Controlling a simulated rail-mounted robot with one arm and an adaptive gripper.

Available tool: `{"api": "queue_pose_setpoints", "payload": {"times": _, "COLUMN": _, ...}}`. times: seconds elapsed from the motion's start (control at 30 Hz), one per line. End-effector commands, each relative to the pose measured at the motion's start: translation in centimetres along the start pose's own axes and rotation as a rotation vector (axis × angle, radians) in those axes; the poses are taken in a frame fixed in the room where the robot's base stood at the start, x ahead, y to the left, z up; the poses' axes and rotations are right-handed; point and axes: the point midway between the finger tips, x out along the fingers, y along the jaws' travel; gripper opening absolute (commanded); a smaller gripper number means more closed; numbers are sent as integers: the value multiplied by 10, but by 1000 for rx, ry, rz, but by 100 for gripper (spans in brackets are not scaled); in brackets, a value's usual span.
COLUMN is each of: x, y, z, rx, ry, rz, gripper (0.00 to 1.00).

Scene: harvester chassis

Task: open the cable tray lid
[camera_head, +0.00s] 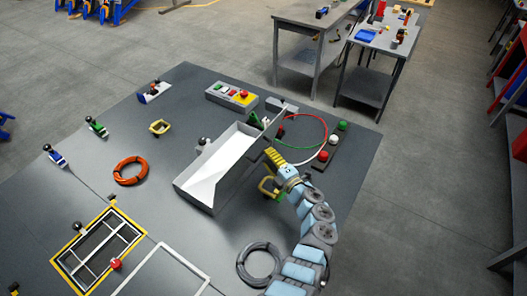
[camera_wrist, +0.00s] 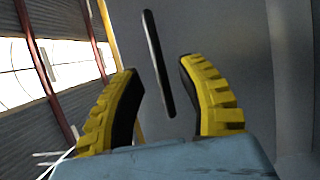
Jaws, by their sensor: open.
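The cable tray (camera_head: 193,186) is a long grey box on the dark chassis deck in the head view. Its top is open and its white inside shows. My gripper (camera_head: 272,155), with yellow fingers, is just right of the tray's far end. In the wrist view my gripper (camera_wrist: 160,85) is open, fingers apart. A dark bar (camera_wrist: 158,65), like a handle, stands between and beyond the fingertips, in front of a plain grey panel (camera_wrist: 225,35). This panel may be the lid; I cannot tell for sure. I see no clear contact between fingers and bar.
Behind the tray is a box with coloured buttons (camera_head: 232,95). Red, green and white cables loop by round knobs (camera_head: 322,156) to the right. An orange ring (camera_head: 130,171) lies left, and a dark cable coil (camera_head: 259,262) lies in front. Workbenches (camera_head: 312,25) stand behind.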

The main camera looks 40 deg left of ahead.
Motion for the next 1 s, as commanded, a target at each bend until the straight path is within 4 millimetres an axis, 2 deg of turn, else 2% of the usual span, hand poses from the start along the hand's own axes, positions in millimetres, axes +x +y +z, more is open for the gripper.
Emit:
{"api": "queue_pose_setpoints", "payload": {"times": 0.3, "x": 26, "y": 0, "z": 0, "rx": 2, "ry": -1, "rz": 1, "gripper": 39}}
{"api": "queue_pose_setpoints", "payload": {"times": 0.8, "x": 32, "y": 0, "z": 0, "rx": 0, "ry": 0, "rz": 0, "gripper": 40}}
{"api": "queue_pose_setpoints", "payload": {"times": 0.93, "x": 32, "y": 0, "z": 0, "rx": 0, "ry": 0, "rz": 0, "gripper": 2}}
{"api": "queue_pose_setpoints", "payload": {"times": 1.0, "x": 33, "y": 0, "z": 0, "rx": 0, "ry": 0, "rz": 0, "gripper": 0}}
